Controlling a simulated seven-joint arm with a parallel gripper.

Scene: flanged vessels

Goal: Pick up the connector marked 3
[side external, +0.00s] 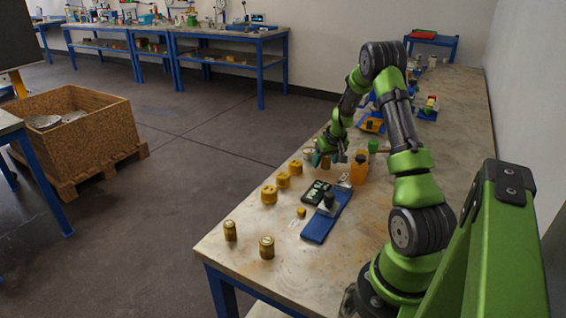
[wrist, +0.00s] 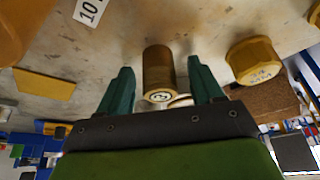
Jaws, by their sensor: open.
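A brass-brown cylindrical connector (wrist: 158,68) is in the wrist view, with a round white end face bearing a mark that looks like a 3. My gripper (wrist: 159,66) is open, with one dark green finger on each side of the connector and a gap visible on both sides. In the side external view my gripper (side external: 335,157) is low over the workbench, among the parts near its left edge. A small brown cylinder (side external: 326,162) there is partly hidden by the fingers and appears to be the same connector.
A yellow hexagonal part (wrist: 255,60) stands right of the fingers in the wrist view. An orange bottle (side external: 359,171) stands close right of my gripper. Several yellow fittings (side external: 269,194) line the bench's left edge. A blue tray (side external: 322,226) lies nearer the front.

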